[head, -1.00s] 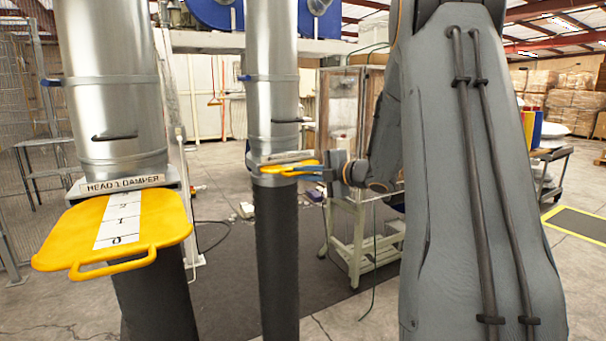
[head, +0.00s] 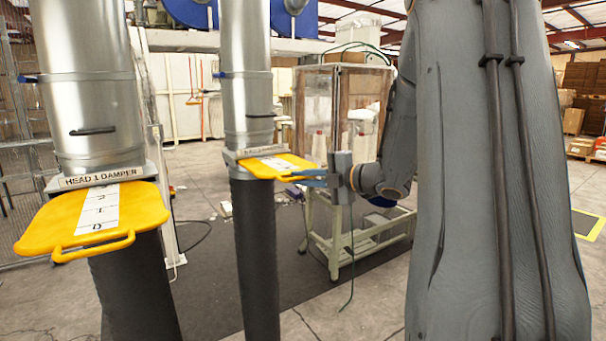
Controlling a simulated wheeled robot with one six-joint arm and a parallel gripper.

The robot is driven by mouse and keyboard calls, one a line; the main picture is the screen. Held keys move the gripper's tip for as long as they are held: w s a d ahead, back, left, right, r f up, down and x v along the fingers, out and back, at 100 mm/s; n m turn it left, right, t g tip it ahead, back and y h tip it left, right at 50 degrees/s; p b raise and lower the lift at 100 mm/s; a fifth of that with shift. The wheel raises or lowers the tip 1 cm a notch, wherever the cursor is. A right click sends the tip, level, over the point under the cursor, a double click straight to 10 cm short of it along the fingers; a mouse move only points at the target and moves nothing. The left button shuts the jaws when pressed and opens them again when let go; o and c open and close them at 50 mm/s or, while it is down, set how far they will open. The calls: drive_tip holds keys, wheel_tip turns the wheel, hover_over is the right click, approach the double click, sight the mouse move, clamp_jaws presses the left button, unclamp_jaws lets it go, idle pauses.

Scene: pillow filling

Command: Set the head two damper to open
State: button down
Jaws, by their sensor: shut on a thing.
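The second damper's yellow slide plate (head: 268,169) sticks out to the right of its collar (head: 232,154) on the middle duct (head: 246,100). A white scale strip shows on the plate. My gripper (head: 312,178) is shut on the plate's right end, its blue fingers at the handle; the exact grip is small and partly hidden. The head 1 damper (head: 66,222), also a yellow plate with a handle and a strip marked 2, 1, 0, sticks well out of its collar on the left duct (head: 88,90).
Dark hoses (head: 254,260) hang below both collars. A wood-framed cabinet (head: 340,100) on a pale metal stand (head: 335,235) is behind my gripper. My arm fills the right side. Floor between the left hose and the middle hose is mostly clear.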

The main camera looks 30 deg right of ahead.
drive_tip(key=s, duration=0.3)
drive_tip(key=shift+s+d+f, duration=0.1)
drive_tip(key=shift+d, duration=0.1)
drive_tip(key=c, duration=1.8)
unclamp_jaws()
drive_tip(key=shift+s+d, duration=0.1)
drive_tip(key=shift+s, duration=0.1)
drive_tip(key=shift+c, duration=0.2)
drive_tip(key=shift+w, duration=0.1)
drive_tip(key=b+v, duration=0.2)
drive_tip(key=v, duration=0.5)
drive_tip(key=shift+s, duration=0.4)
